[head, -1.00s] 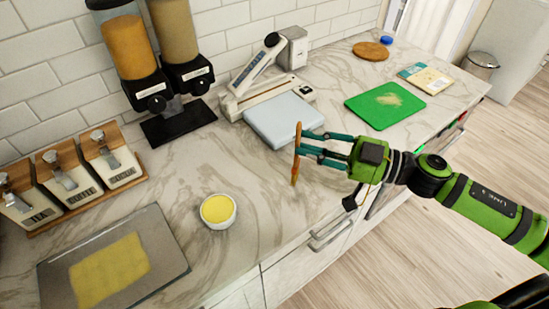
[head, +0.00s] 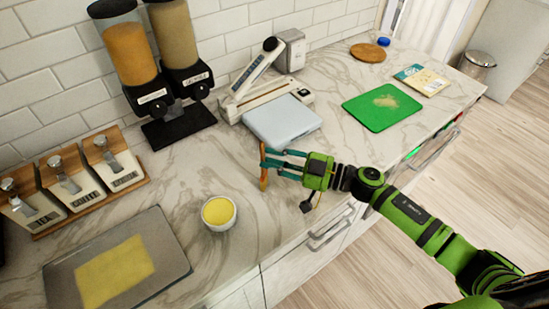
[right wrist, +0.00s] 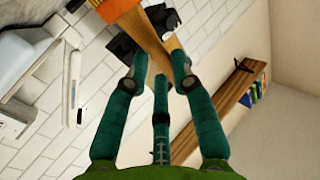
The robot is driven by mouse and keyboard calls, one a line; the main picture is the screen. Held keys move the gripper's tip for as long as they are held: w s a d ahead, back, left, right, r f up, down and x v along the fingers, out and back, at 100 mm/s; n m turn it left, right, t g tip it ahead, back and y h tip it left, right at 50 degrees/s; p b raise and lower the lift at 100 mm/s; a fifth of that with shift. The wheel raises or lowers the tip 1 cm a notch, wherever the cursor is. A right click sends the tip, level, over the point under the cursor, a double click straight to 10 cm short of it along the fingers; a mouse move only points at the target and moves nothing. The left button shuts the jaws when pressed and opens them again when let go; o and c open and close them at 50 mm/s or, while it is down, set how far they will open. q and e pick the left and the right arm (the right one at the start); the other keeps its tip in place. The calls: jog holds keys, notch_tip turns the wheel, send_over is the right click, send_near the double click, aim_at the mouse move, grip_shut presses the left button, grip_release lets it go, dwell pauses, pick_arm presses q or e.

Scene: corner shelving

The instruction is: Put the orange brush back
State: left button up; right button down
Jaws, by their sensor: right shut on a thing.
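The orange brush (head: 263,180) is upright in the head view, between the white bowl and the pale blue board. My right gripper (head: 271,159) is shut on its handle. The right wrist view shows the wooden handle (right wrist: 147,35) passing between the teal fingers (right wrist: 158,70), with an orange part (right wrist: 88,14) at the top edge. I cannot tell whether the brush's lower end touches the counter. My left gripper is not in view.
A white bowl (head: 219,226) with yellow contents and a grey tray (head: 170,245) with a yellow sheet are on the left. A pale blue board (head: 283,122) and green board (head: 381,107) lie behind. Canisters (head: 70,187) and dispensers (head: 165,60) line the wall. Counter (head: 205,165) behind the bowl is clear.

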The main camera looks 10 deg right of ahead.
jog(key=shift+f, duration=0.15)
jog(key=c, duration=1.1)
grip_release()
jog(key=shift+o, duration=0.2)
jog(key=b+v, duration=0.3)
jog(key=v, duration=0.9)
jog(key=shift+r, duration=0.25)
